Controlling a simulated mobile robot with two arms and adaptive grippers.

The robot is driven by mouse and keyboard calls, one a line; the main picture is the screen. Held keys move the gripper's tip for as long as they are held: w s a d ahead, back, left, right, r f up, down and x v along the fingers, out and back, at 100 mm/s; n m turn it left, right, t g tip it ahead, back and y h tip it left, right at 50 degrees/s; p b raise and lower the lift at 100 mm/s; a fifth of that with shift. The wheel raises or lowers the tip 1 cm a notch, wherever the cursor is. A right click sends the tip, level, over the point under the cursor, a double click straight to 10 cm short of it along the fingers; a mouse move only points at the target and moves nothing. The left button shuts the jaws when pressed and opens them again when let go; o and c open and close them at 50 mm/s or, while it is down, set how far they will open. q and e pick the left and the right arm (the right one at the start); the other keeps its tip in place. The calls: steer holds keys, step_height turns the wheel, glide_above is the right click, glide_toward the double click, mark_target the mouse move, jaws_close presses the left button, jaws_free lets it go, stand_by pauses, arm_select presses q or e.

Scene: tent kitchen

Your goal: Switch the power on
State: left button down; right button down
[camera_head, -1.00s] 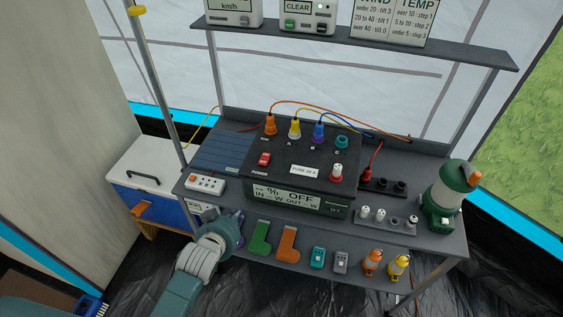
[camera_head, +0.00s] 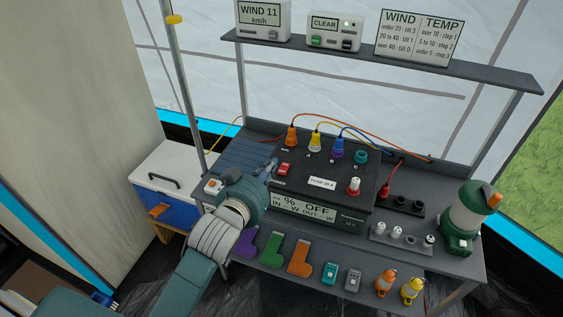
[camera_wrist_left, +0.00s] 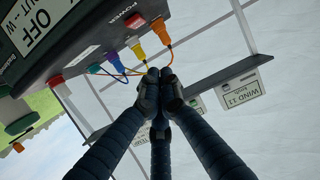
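The power station (camera_head: 345,197) is a dark box on the table, and its front display (camera_head: 304,208) reads OFF. A red power switch (camera_head: 285,169) sits on its top at the left front corner; it also shows in the left wrist view (camera_wrist_left: 135,20), beside the POWER label. My left gripper (camera_head: 270,167) is close to the left of the switch. In the left wrist view its dark fingers (camera_wrist_left: 159,88) meet at the tips with nothing held, apart from the switch in the picture. Whether the tips touch the box is unclear. My right gripper is out of view.
Orange, yellow and purple plugs (camera_head: 315,141) with cables stand along the box's back edge. A red-and-white knob (camera_head: 354,187) is at its right front.

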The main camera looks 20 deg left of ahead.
arm_select(q)
steer(key=p, duration=0.1)
glide_above(282, 168)
step_height(282, 168, down, 2)
steer(key=shift+s, duration=0.1)
step_height(282, 168, down, 3)
steer(key=shift+s+r, duration=0.1)
steer(key=shift+f, duration=0.7)
steer(key=shift+p, duration=0.35)
steer(key=shift+r+p, duration=0.15)
steer(key=shift+p, duration=0.25)
steer(key=shift+f+g+p, duration=0.5)
steer(key=shift+p, duration=0.35)
